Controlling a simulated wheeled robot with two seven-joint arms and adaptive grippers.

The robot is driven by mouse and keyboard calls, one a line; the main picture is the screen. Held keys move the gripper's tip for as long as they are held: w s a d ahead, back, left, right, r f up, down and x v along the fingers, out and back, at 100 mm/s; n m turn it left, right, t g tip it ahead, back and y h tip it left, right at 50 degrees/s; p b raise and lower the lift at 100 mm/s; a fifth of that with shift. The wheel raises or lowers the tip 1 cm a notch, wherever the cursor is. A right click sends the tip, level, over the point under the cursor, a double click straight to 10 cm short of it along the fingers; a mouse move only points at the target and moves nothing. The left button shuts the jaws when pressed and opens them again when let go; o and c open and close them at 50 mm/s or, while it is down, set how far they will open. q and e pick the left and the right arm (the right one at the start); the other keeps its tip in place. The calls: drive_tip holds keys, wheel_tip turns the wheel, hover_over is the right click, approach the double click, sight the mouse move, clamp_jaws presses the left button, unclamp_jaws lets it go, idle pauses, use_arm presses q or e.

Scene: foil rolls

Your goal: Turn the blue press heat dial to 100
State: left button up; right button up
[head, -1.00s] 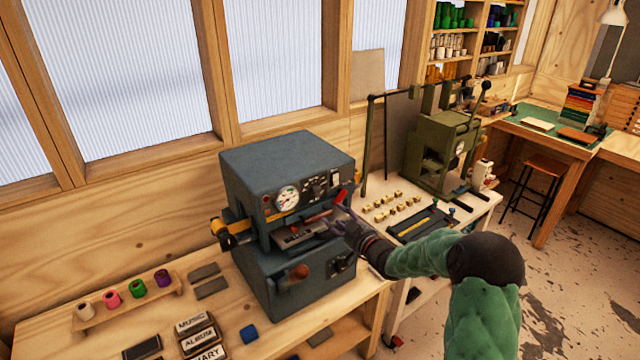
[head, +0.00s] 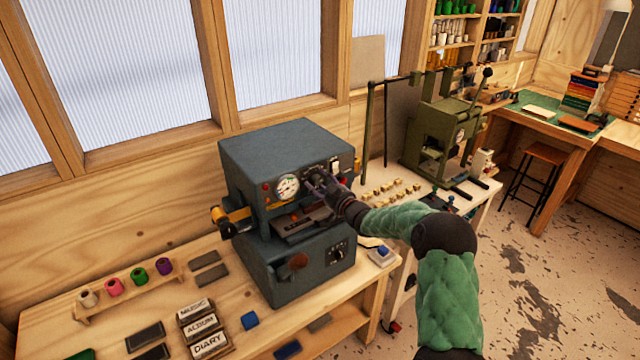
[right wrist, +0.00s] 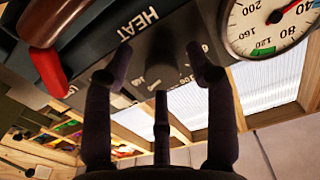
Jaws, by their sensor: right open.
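The blue press (head: 270,145) stands on the bench in the middle of the head view. Its dark heat dial (right wrist: 157,66) shows in the right wrist view beside the word HEAT; its setting cannot be read. My left gripper is not in view.
A red-tipped lever (right wrist: 47,70) is close by in the right wrist view. A second, black dial (head: 337,251) is lower on the press front. A green press (head: 437,140) stands to the right.

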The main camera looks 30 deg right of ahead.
drive_tip(key=shift+w, duration=0.1)
drive_tip(key=c, duration=1.1)
drive_tip(key=shift+f+n+b, duration=0.15)
drive_tip(key=shift+n+b, duration=0.25)
drive_tip(key=shift+b, duration=0.3)
clamp_jaws()
drive_tip(key=n+b, duration=1.1)
drive_tip(key=b, duration=0.2)
drive_tip(key=shift+f, duration=0.15)
drive_tip(key=n+b, duration=0.3)
drive_tip(key=n, duration=0.1)
drive_tip(key=shift+r+n+b, duration=0.2)
drive_tip(key=shift+n+b, duration=0.4)
drive_tip(key=shift+n, duration=0.3)
drive_tip(key=shift+d, duration=0.1)
